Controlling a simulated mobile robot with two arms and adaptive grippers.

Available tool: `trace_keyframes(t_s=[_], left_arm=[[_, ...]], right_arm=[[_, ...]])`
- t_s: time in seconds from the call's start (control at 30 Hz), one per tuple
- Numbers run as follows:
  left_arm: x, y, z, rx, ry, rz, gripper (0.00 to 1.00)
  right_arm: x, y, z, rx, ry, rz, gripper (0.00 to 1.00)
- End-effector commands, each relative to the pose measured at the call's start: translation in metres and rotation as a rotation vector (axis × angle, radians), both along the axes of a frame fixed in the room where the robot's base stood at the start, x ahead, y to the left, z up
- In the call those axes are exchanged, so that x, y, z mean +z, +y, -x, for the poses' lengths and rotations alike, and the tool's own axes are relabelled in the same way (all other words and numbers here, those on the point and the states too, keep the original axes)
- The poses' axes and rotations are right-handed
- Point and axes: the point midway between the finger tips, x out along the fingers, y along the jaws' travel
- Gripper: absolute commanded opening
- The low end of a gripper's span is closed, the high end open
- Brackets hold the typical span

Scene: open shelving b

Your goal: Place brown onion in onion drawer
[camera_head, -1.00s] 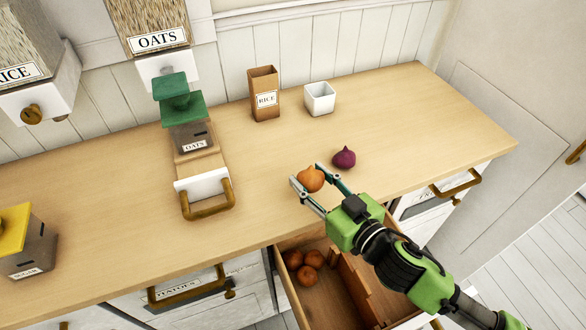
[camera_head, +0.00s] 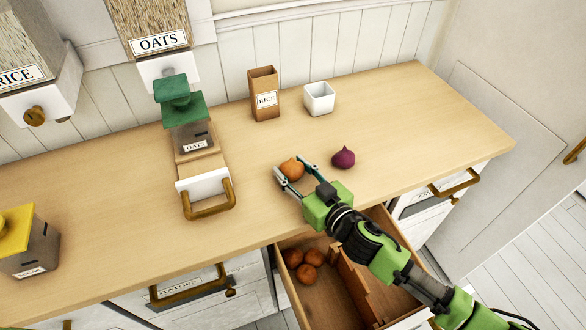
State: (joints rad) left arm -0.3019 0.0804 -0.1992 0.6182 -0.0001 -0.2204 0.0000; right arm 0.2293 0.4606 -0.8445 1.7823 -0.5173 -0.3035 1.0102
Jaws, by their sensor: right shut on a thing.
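A brown onion (camera_head: 292,168) is between the fingertips of my right gripper (camera_head: 292,174), which is shut on it over the counter. Whether the onion touches the counter is hard to tell. The open drawer (camera_head: 318,302) below the counter's front edge has a wooden divider (camera_head: 357,287). Several brown onions (camera_head: 308,268) lie in its left compartment. Part of the drawer is hidden under my right arm. My left gripper is not in view.
A purple onion (camera_head: 343,158) lies on the counter (camera_head: 420,120), right of my gripper. Behind stand a rice carton (camera_head: 264,95) and a white square bowl (camera_head: 319,98).

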Motion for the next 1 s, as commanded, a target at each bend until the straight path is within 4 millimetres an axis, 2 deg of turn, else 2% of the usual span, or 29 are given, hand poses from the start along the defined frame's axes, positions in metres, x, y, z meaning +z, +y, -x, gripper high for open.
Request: trace_keyframes(t_s=[0.17, 0.2, 0.23, 0.73, 1.0], left_arm=[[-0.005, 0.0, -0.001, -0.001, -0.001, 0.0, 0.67], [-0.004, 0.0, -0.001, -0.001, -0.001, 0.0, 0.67], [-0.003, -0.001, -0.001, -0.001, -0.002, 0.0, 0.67], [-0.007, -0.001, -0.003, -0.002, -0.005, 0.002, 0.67], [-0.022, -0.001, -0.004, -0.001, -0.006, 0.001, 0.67]], right_arm=[[-0.006, 0.0, 0.0, 0.0, -0.001, -0.001, 0.16], [-0.005, 0.0, 0.0, 0.0, -0.001, 0.001, 0.5], [-0.005, 0.0, 0.0, 0.0, -0.001, 0.001, 0.56], [-0.005, -0.001, 0.0, 0.0, -0.002, 0.003, 0.56], [-0.002, -0.023, 0.045, 0.001, 0.003, -0.001, 0.56]])
